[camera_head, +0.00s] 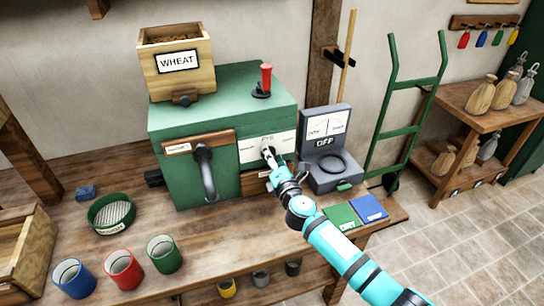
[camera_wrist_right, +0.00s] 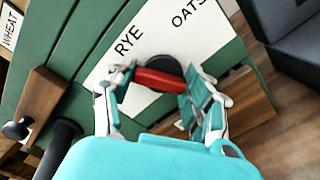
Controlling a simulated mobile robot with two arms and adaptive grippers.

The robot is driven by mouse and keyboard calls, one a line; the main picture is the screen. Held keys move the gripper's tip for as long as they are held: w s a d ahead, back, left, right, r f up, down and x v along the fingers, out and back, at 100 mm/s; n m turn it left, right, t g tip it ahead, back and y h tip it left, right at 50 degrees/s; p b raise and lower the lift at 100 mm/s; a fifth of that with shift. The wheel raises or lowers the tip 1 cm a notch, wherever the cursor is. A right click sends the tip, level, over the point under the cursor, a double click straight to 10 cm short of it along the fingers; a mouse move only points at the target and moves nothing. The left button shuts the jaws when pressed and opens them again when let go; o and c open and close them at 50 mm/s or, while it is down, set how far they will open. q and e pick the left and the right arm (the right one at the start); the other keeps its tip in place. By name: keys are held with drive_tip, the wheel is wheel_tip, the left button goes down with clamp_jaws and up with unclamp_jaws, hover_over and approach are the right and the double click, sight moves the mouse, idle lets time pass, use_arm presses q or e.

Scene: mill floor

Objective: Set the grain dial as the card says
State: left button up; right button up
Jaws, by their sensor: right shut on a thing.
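The grain dial (camera_wrist_right: 158,79) sits on a white plate (camera_wrist_right: 110,62) on the front of the green mill (camera_head: 220,95). It has a red bar on a dark round base. In the right wrist view the plate reads RYE and OATS. I cannot tell which word the bar points to. My right gripper (camera_wrist_right: 155,88) is shut on the red bar, one finger at each end; it also shows in the head view (camera_head: 271,160), covering the dial. A card lettered WHEAT (camera_head: 178,61) is on the wooden hopper above the mill. My left gripper is not in view.
Cups and a sieve (camera_head: 111,213) occupy the bench's left.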

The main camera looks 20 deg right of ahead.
drive_tip(key=shift+a+f+n+p, duration=0.1)
drive_tip(key=shift+n+p, duration=0.25)
drive_tip(key=shift+n, duration=1.15)
drive_tip(key=shift+a+f+n+p, duration=0.1)
drive_tip(key=shift+n+p, duration=0.2)
drive_tip(key=shift+n, duration=1.2)
drive_tip(key=shift+s, duration=0.1)
drive_tip(key=o, duration=1.2)
drive_tip(key=s, duration=1.2)
drive_tip(key=shift+d+r, duration=0.1)
drive_tip(key=shift+d, duration=0.15)
